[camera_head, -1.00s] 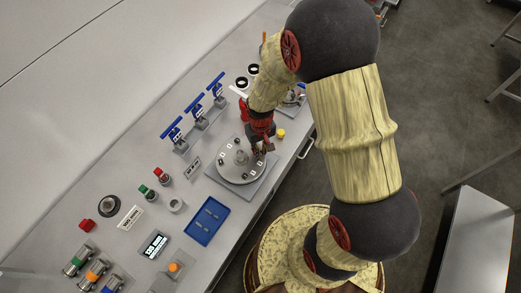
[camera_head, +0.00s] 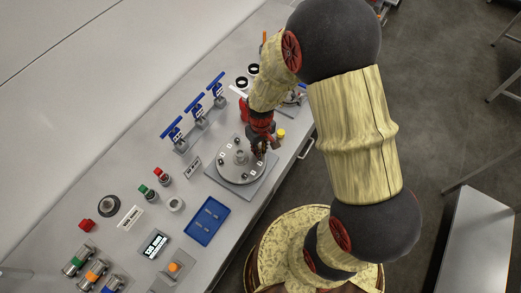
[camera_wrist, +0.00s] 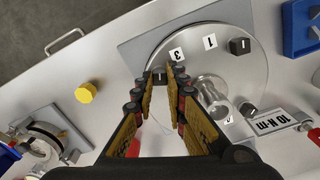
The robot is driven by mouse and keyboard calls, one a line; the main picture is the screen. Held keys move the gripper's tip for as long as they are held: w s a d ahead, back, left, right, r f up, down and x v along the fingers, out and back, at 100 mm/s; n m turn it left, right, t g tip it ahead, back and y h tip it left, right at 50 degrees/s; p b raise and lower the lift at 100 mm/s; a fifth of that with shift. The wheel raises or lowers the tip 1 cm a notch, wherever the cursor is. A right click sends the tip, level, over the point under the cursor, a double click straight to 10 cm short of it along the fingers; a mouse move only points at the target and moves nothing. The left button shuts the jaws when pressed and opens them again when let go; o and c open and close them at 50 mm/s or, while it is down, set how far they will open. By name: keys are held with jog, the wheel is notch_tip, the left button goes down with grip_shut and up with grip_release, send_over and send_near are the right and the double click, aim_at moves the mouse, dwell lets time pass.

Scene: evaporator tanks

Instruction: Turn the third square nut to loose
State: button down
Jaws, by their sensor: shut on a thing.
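A round grey metal disc (camera_head: 232,174) lies on a square plate on the bench; it also shows in the wrist view (camera_wrist: 265,62). It has a central metal post (camera_wrist: 208,92), dark square nuts and white number labels. My gripper (camera_wrist: 161,76) is over the disc's edge, fingers pointing down, shut on the dark square nut (camera_wrist: 160,77) beside the label "3" (camera_wrist: 177,54). The fingers partly hide this nut. Another square nut (camera_wrist: 240,46) stands near the label "1" (camera_wrist: 210,41), and one more (camera_wrist: 248,109) lies beyond the post. In the head view my gripper (camera_head: 261,153) covers the held nut.
A yellow knob (camera_wrist: 86,92) stands on the bench beside the plate. A blue tray (camera_head: 207,220) lies nearby. Blue-handled valves (camera_head: 194,108) stand behind the disc. A "10 N·m" label (camera_wrist: 270,122) is near the plate. The bench's front edge has a handle (camera_wrist: 64,42).

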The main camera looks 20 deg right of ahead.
jog(key=shift+n, duration=1.8)
jog(key=c, duration=1.8)
grip_release()
notch_tip(320, 180, up, 12)
